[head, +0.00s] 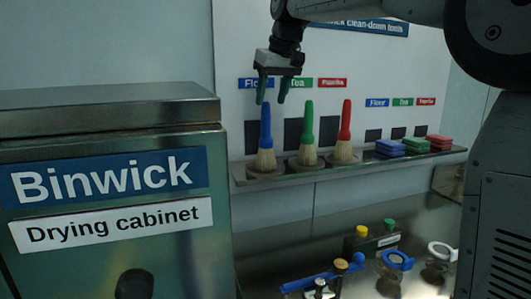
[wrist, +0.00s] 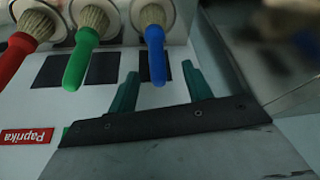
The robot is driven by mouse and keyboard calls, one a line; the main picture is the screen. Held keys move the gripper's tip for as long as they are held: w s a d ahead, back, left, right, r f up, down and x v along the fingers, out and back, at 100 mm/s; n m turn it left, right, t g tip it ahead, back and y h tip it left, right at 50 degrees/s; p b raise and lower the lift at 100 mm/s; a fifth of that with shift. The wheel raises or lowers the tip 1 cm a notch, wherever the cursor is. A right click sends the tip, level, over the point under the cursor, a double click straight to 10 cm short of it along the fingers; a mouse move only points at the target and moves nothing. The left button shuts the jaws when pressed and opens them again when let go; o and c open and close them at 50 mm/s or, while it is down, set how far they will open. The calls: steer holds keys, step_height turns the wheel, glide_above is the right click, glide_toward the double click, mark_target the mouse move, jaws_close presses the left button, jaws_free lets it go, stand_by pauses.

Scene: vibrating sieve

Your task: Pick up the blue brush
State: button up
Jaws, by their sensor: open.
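The blue brush (head: 265,133) stands upright, bristles down, at the left end of a wall shelf, under a blue Flour label. My gripper (head: 271,101) is open just above its handle in the head view, with nothing held. In the wrist view the blue brush (wrist: 156,50) has its handle end between the two green fingers of my gripper (wrist: 158,82), apart from both as far as I can tell. How deep the handle end lies between the fingers is hard to tell.
A green brush (head: 307,135) and a red brush (head: 344,132) stand to the right on the same shelf (head: 310,170). Blue, green and red blocks (head: 389,148) lie farther right. The drying cabinet (head: 110,170) is at left. Several small tools lie on the bench below.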

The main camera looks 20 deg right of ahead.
mark_target(265, 117)
steer(key=shift+w+r, duration=0.1)
steer(key=shift+w, duration=0.5)
steer(key=shift+w+a+f, duration=0.1)
steer(key=shift+w+f, duration=0.1)
steer(key=shift+f, duration=0.05)
steer(key=x, duration=0.7)
steer(key=shift+w+d+r, duration=0.1)
steer(key=shift+w+d, duration=0.1)
steer(key=shift+w, duration=0.05)
steer(key=c, duration=1.1)
